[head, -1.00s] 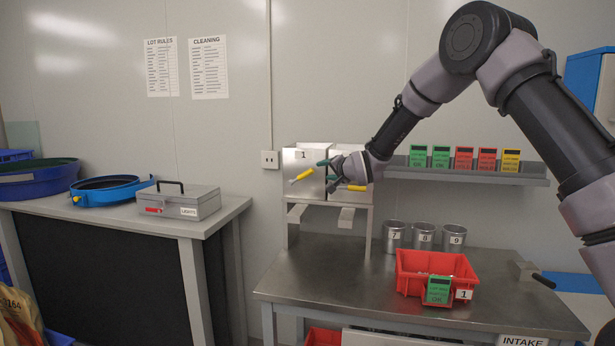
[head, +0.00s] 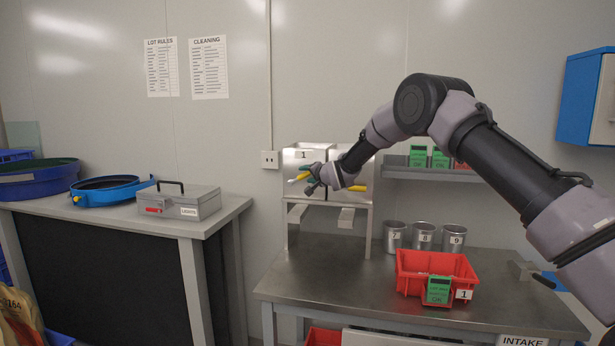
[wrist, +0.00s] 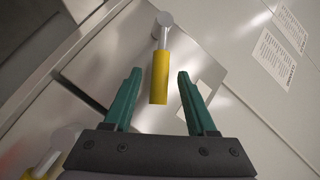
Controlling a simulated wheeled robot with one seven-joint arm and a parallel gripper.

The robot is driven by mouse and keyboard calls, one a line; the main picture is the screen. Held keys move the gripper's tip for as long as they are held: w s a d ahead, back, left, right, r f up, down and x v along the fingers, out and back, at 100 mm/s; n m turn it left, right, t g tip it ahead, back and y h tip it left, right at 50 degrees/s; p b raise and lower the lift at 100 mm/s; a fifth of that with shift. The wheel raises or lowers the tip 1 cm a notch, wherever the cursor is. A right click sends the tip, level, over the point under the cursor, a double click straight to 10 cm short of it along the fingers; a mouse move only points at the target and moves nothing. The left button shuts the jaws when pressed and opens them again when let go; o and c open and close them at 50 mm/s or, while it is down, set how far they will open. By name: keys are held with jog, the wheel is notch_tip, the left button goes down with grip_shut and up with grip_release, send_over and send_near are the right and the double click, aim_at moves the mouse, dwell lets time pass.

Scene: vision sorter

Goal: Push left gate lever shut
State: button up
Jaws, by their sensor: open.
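The left gate lever (head: 301,177) has a yellow handle and sits on the front of the steel hopper marked 1 (head: 290,160). My gripper (head: 312,175) is at this lever, its green fingers open. In the wrist view, the lever's yellow handle (wrist: 159,78) lies between the two open fingers (wrist: 158,85), with a gap on each side. Its grey pivot end shows beyond the fingertips. A second yellow lever (head: 357,188) is on the hopper to the right, partly behind my gripper; it also shows at the lower left of the wrist view (wrist: 42,166).
Below the hoppers is a steel table (head: 330,275) with several numbered metal cups and a red bin (head: 412,285) holding a green card. A shelf (head: 400,172) with cards is behind my arm. A grey box (head: 180,204) stands on the left bench.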

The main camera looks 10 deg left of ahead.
jog(key=shift+c, duration=0.4)
grip_shut()
dwell(1.1)
